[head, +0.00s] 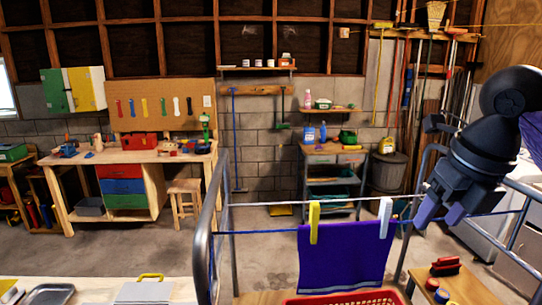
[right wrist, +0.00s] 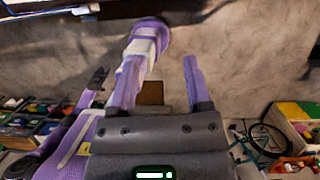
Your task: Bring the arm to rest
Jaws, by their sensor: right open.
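My right gripper (head: 441,212) hangs at the right of the head view with its two purple fingers apart and nothing between them. It is just right of the white clothespin and in front of the rack's right side in the picture. In the right wrist view my right gripper (right wrist: 158,82) also shows parted, empty fingers. A purple cloth (head: 345,258) hangs over a blue line, with a yellow clothespin (head: 314,222) at its left and a white clothespin (head: 385,217) at its right. My left gripper is not in view.
The metal rack frame (head: 213,215) surrounds the cloth. A red basket (head: 345,299) is below it. A small wooden table (head: 465,286) with bottles and a red brush stands at lower right. White appliances (head: 480,232) are at far right. The floor behind is largely clear.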

